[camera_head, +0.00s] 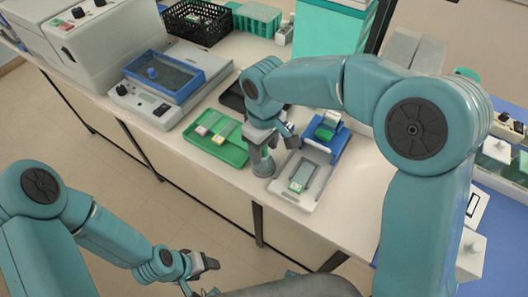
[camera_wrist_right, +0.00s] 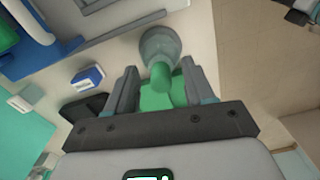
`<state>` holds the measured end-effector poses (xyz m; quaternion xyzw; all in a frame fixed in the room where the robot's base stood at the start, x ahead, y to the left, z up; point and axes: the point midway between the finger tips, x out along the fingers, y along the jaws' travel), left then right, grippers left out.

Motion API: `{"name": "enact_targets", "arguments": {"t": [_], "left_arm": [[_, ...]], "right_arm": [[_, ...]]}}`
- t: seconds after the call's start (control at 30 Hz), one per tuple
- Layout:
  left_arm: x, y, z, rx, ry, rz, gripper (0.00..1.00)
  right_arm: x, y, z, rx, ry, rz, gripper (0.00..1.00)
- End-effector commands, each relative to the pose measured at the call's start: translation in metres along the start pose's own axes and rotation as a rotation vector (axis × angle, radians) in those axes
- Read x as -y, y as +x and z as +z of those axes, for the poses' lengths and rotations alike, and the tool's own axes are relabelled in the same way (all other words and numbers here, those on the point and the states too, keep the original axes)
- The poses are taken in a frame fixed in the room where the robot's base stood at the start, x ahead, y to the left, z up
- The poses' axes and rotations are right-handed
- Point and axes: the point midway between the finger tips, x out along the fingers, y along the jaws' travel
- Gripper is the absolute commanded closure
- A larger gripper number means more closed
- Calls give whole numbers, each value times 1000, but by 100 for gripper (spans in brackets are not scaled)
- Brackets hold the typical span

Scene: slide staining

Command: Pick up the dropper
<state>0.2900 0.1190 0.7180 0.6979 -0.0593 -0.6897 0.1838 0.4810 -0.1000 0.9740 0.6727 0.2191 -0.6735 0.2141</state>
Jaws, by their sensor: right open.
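A dropper with a green bulb top (camera_wrist_right: 161,76) stands in a round grey holder (camera_wrist_right: 160,45) near the counter's front edge. In the head view the grey holder (camera_head: 263,167) shows just under my right gripper (camera_head: 268,143), which hides most of the dropper. In the wrist view my right gripper (camera_wrist_right: 163,88) is open, its fingers on either side of the green top with gaps visible. My left gripper (camera_head: 205,268) is low over the floor, away from the counter; its jaws are too unclear to read.
A green tray (camera_head: 222,150) with slides lies left of the holder. A pale tray (camera_head: 290,197) with a slide lies to its right, a blue rack (camera_head: 333,142) behind. A blue-topped bath (camera_head: 165,75) stands farther left. The floor in front is clear.

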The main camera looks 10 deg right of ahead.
Motion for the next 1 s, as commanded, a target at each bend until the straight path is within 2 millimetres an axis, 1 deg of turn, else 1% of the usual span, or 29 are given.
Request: {"name": "enact_targets", "arguments": {"t": [0.1, 0.13, 0.17, 0.2, 0.27, 0.3, 0.6, 0.73, 0.87, 0.97, 1.0], "left_arm": [[0, 0, 0, 0, 0, 0, 37], [0, 0, 0, 0, 0, 0, 37], [0, 0, 0, 0, 0, 0, 37], [0, 0, 0, 0, 0, 0, 37], [0, 0, 0, 0, 0, 0, 37], [0, 0, 0, 0, 0, 0, 37], [0, 0, 0, 0, 0, 0, 37], [0, 0, 0, 0, 0, 0, 37], [0, 0, 0, 0, 0, 0, 37], [0, 0, 0, 0, 0, 0, 37], [0, 0, 0, 0, 0, 0, 37]], "right_arm": [[0, 0, 0, 0, 0, 0, 47], [0, 0, 0, 0, 0, 0, 54], [0, 0, 0, 0, -1, 0, 63], [0, 0, 0, 0, -1, 0, 76], [0, 0, 0, 0, -1, 0, 96], [0, 0, 0, 0, -1, 0, 100], [0, 0, 0, 1, -1, 0, 100], [0, -4, 0, 0, -1, 0, 100], [0, -17, -1, -2, -1, 1, 100], [1, -34, -1, -4, -1, 0, 100], [0, -42, -1, -4, -1, 1, 100]]}}
